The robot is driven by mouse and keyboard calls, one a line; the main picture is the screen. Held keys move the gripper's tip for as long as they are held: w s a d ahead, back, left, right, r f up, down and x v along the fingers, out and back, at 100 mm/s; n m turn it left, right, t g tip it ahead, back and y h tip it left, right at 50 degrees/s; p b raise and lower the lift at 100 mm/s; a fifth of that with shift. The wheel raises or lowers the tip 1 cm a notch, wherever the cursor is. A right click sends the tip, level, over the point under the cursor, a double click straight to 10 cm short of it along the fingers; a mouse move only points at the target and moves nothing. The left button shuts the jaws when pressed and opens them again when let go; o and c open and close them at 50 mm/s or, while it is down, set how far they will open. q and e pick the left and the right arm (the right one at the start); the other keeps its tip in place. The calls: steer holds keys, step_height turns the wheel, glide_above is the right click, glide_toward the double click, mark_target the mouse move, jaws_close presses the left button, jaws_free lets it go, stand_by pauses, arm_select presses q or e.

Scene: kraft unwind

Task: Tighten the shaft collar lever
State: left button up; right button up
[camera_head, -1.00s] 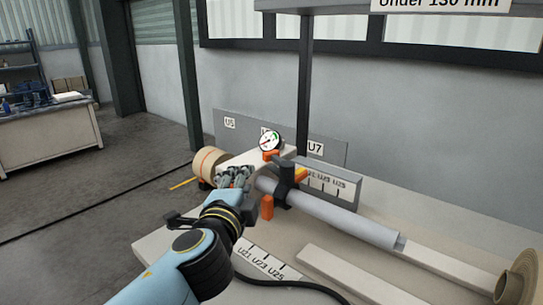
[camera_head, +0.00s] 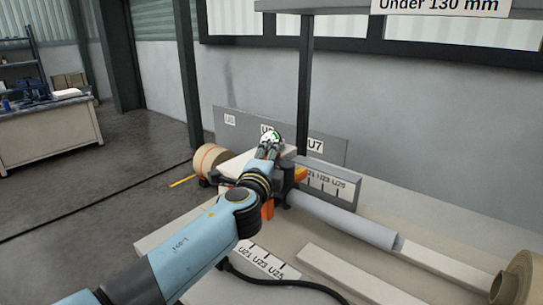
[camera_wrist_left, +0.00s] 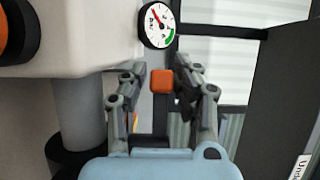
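My left gripper (camera_head: 269,146) is in front of the round gauge. In the left wrist view its two fingers (camera_wrist_left: 161,75) stand apart. A small orange block (camera_wrist_left: 162,81) appears between the fingertips, with no clear contact. The grey shaft (camera_head: 345,219) runs to the lower right. A dark collar (camera_head: 288,186) sits around its left end. An orange handle (camera_head: 267,210) shows below my left wrist, partly hidden by it. I cannot tell which orange part is the collar lever. My right gripper is out of view.
The white-faced gauge (camera_wrist_left: 158,25) is just beyond the fingers. A pale machine body (camera_wrist_left: 70,35) fills the wrist view's left. A marked plate (camera_head: 330,182) stands behind the shaft. A kraft roll (camera_head: 209,160) is at left. A black cable (camera_head: 275,282) crosses the front.

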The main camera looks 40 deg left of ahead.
arm_select(q)
jaws_close()
